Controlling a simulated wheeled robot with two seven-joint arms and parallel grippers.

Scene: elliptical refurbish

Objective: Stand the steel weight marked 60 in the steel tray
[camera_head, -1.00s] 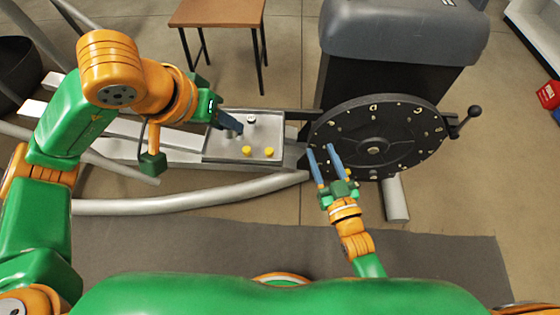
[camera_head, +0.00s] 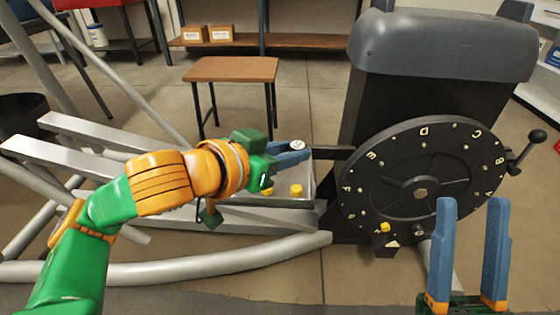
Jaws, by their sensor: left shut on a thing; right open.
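My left gripper (camera_head: 297,153) reaches in from the left over the steel tray (camera_head: 306,181). Its blue fingers are shut on a small steel weight (camera_head: 297,144) with a pale, marked top; the mark is too small to read. The weight looks upright, but its lower part is hidden by the fingers, so I cannot tell whether it touches the tray. Two yellow-topped pieces, one at the right (camera_head: 296,190) and one at the left (camera_head: 267,192), stand in the tray. My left arm hides the tray's left part. My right gripper (camera_head: 471,203) is open and empty at the lower right.
A dark lettered wheel (camera_head: 421,193) with a crank handle (camera_head: 530,145) stands right of the tray, before a grey-topped machine (camera_head: 440,50). A small yellow piece (camera_head: 385,228) shows at its lower rim. Grey rails and tubes (camera_head: 180,265) run left. A wooden stool (camera_head: 232,69) stands behind.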

